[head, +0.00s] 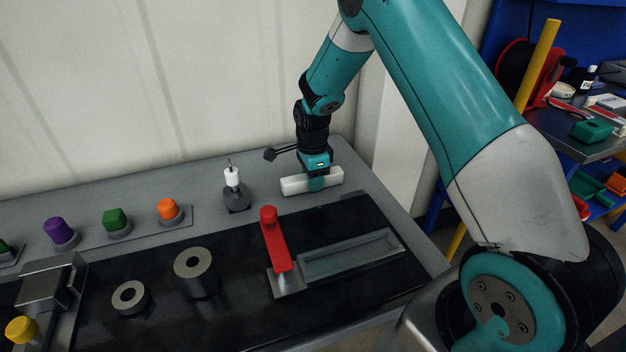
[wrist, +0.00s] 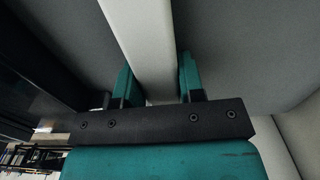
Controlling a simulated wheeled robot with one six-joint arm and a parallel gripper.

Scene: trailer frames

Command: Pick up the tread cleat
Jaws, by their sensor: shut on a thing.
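The tread cleat appears to be the long white bar (head: 294,187) at the back right of the grey bench. My gripper (head: 316,184) points down over its middle and is shut on it. In the wrist view the bar (wrist: 146,40) runs between the two teal fingers of my gripper (wrist: 157,80), one on each side. I cannot tell whether the bar touches the bench or hangs just above it. The part of the bar between the fingers is partly hidden in the head view.
A white-topped fixture (head: 233,178) stands left of the bar. In front are a red lever (head: 275,245) and a shallow metal tray (head: 350,255). Grey cylinders (head: 195,270) and coloured knobs (head: 115,220) stand farther left. A pale wall (head: 130,80) rises behind.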

